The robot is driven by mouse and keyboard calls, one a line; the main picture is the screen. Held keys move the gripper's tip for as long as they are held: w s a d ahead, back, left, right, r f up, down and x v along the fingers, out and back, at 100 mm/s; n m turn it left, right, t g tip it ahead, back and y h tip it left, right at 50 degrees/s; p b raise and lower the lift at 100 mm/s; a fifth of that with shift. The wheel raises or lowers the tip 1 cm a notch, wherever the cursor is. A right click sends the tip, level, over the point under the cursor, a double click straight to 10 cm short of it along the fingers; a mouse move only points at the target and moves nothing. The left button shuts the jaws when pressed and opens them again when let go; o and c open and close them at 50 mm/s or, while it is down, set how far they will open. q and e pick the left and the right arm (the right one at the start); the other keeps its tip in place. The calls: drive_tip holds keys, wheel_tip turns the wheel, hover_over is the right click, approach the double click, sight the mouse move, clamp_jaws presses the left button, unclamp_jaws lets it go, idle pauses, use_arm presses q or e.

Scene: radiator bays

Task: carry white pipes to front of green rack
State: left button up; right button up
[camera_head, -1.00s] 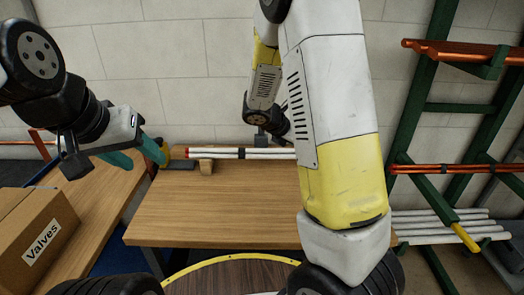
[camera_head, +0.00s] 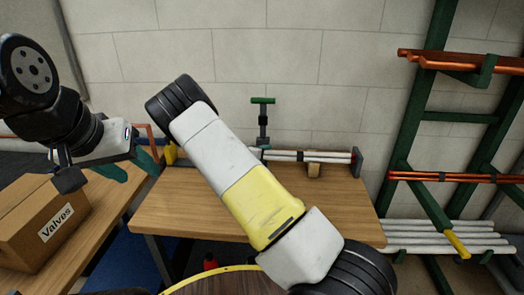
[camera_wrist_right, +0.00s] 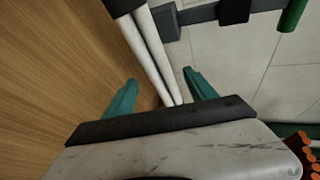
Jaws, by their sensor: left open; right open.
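My left gripper (camera_head: 138,168) is open and empty, above the table's left side. The green rack (camera_head: 417,130) stands at the right, with more white pipes (camera_head: 440,238) low on it.
The wooden table (camera_head: 330,205) has clear room in front of the bundle. A green-topped stand (camera_head: 263,120) rises behind. A Valves box (camera_head: 45,215) is at left. Copper pipes (camera_head: 455,178) lie on the rack.

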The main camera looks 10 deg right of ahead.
sight(270, 155)
drive_tip(key=x, duration=0.4)
drive_tip(key=shift+w, duration=0.1)
clamp_jaws()
